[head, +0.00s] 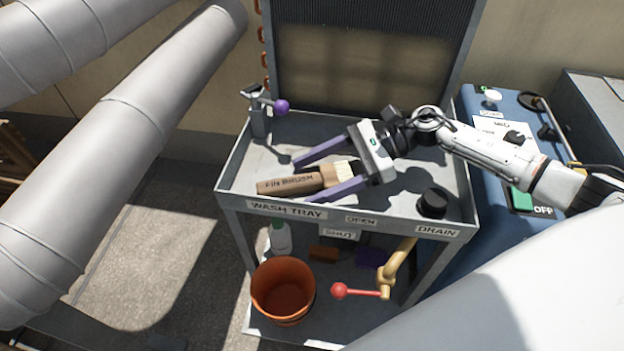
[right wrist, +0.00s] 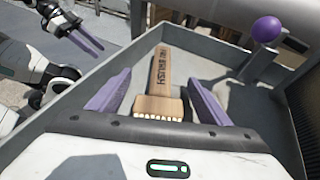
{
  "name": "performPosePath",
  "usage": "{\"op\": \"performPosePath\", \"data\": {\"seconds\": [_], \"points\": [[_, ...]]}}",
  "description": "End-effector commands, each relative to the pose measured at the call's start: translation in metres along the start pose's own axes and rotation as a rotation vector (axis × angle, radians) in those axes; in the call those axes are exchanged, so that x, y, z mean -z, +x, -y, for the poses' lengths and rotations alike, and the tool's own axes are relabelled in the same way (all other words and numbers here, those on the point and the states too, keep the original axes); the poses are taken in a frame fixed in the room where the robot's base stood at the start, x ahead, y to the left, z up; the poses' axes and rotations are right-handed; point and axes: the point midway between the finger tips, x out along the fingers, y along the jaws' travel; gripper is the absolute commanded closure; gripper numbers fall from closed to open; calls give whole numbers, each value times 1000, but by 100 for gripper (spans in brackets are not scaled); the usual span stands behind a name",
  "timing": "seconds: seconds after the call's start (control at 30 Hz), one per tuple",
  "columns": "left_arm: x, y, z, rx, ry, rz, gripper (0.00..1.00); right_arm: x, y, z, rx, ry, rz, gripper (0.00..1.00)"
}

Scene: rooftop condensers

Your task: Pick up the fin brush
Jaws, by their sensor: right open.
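The fin brush (head: 300,183) lies in the grey wash tray (head: 232,180), its wooden handle marked FIN BRUSH pointing left and its pale bristles to the right. My right gripper (head: 301,182) is open, with its purple fingers on either side of the brush. In the right wrist view the brush (right wrist: 160,80) lies lengthwise between the two spread fingers (right wrist: 155,100), apart from both, bristles nearest the palm. My left gripper (right wrist: 85,42) shows only in the right wrist view, at the upper left, beyond the tray wall; its opening is unclear.
A tap with a purple knob (head: 281,106) stands at the tray's back left. Below are an orange bucket (head: 283,288) and a red-tipped drain lever (head: 340,291). A finned coil (head: 365,60) rises behind.

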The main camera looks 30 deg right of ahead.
Motion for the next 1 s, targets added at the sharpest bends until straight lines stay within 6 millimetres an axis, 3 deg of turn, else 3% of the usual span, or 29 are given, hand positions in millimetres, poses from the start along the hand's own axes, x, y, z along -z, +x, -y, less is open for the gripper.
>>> {"op": "performPosePath", "data": {"seconds": [0.27,0.6,0.83,1.0], "points": [[1,1,0,1,1,-2,57,0,5,0,1,0,-1,28],[4,0,0,0,2,-8,57,0,5,0,1,0,0,78],[5,-1,0,0,3,-10,57,-4,3,0,1,-1,0,78],[9,-4,0,1,7,-9,57,-28,-7,0,2,-4,-1,78]]}}
